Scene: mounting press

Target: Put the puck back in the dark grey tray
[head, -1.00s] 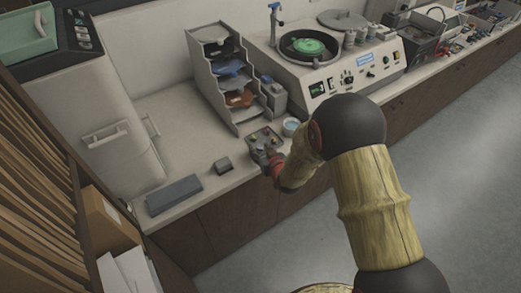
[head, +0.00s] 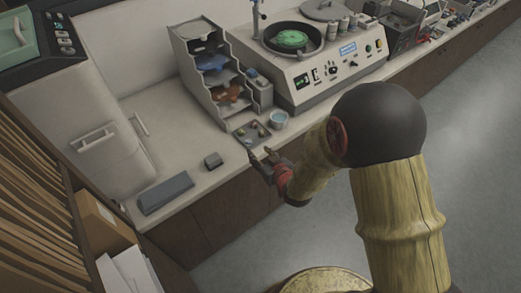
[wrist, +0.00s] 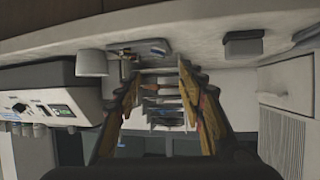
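My gripper (head: 262,152) is at the counter's front edge, just on the near side of the tray. In the wrist view my gripper (wrist: 168,95) has its two fingers spread apart with nothing held between them. The tray shows there nearly edge-on and its contents are hard to make out.
A stepped rack (head: 196,81) with coloured items stands behind the tray. A small grey block (head: 213,160) and a long grey box (head: 165,193) lie left. A polishing machine (head: 318,75) stands right.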

